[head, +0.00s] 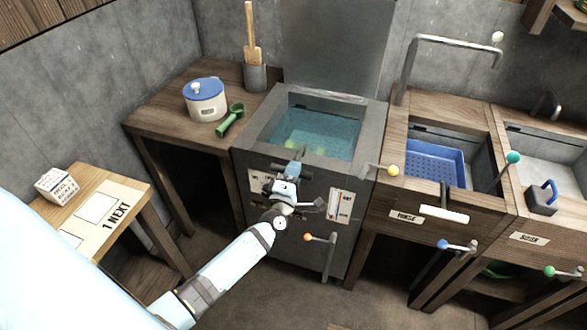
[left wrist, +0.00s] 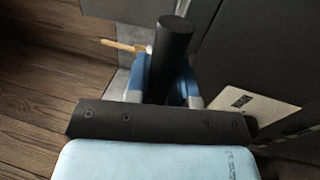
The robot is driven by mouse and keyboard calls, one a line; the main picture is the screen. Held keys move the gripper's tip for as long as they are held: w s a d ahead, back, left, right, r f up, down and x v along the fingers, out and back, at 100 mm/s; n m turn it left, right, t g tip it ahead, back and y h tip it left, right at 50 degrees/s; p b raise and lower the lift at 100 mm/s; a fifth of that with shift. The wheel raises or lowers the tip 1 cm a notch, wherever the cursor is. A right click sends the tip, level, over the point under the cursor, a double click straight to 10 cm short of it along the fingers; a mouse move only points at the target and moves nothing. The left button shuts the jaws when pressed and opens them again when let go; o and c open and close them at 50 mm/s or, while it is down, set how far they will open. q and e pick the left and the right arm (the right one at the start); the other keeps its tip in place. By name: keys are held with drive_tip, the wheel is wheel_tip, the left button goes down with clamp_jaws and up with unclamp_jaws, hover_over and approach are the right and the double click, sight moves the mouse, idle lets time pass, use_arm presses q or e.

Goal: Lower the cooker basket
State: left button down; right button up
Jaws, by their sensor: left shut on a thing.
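The cooker (head: 243,160) is a grey metal box with an open top, and teal liquid (head: 325,133) fills its basin. Pale green shapes show dimly in the liquid; the basket itself is not clear to see. My left gripper (head: 294,172) is at the cooker's front upper edge. In the left wrist view, its blue fingers (left wrist: 170,85) are shut around a dark round handle bar (left wrist: 173,45). Where the bar joins the basket is hidden. My right gripper is not in view.
A lever with an orange knob (head: 308,237) and one with a yellow knob (head: 393,170) stick out near the cooker. A blue basket (head: 436,163) sits in the rinse sink at right.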

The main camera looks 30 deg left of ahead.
use_arm(q)
drive_tip(key=shift+f+b, duration=0.4)
drive_tip(key=shift+f, duration=0.65)
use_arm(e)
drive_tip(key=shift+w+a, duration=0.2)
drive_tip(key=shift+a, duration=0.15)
use_arm(q)
drive_tip(key=shift+s+f, duration=0.1)
drive_tip(key=shift+f, duration=0.05)
drive_tip(key=c, duration=1)
unclamp_jaws()
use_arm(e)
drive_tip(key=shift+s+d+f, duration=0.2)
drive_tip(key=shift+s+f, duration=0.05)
